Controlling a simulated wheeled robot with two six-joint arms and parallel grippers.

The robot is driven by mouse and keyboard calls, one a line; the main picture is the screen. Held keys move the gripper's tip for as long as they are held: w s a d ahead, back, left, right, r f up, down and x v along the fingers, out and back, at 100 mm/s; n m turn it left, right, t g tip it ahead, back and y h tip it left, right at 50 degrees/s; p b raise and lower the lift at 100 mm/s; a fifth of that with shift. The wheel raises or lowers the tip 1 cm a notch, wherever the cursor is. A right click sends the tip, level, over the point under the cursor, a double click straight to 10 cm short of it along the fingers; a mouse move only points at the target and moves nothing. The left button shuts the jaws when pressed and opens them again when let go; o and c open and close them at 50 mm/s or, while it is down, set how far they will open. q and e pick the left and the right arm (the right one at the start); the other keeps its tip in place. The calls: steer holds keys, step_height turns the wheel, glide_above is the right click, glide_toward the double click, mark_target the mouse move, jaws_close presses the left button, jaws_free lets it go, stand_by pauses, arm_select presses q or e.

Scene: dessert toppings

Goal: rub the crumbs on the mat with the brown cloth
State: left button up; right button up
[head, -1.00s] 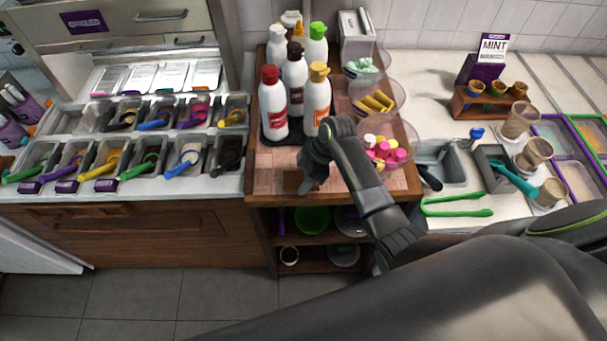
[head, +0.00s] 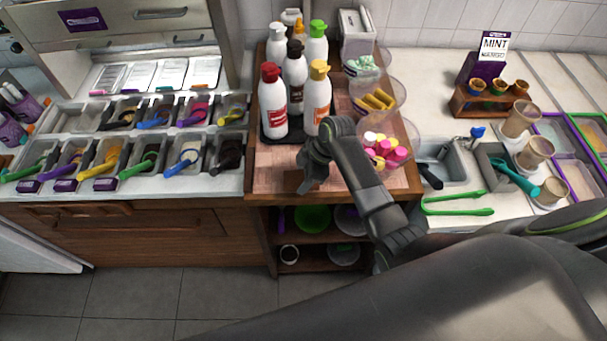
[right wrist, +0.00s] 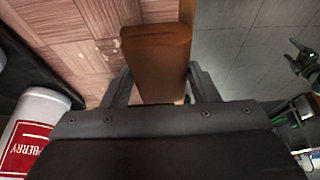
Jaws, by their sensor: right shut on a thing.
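My right gripper (head: 306,183) is shut on the brown cloth (head: 293,181), low over the front of the pinkish mat (head: 272,163). In the right wrist view the brown cloth (right wrist: 157,52) stands as a folded block between the two fingers, with the mat (right wrist: 75,30) behind it. I cannot tell whether the cloth touches the mat.
Several sauce bottles (head: 295,85) stand on a dark tray right behind the mat. Clear bowls with pink and yellow sweets (head: 385,152) and wafer rolls (head: 375,101) are close to the right of my gripper. Topping bins (head: 115,155) are to the left.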

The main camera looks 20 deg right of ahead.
steer(key=shift+f+b, duration=0.35)
steer(key=shift+f, duration=0.3)
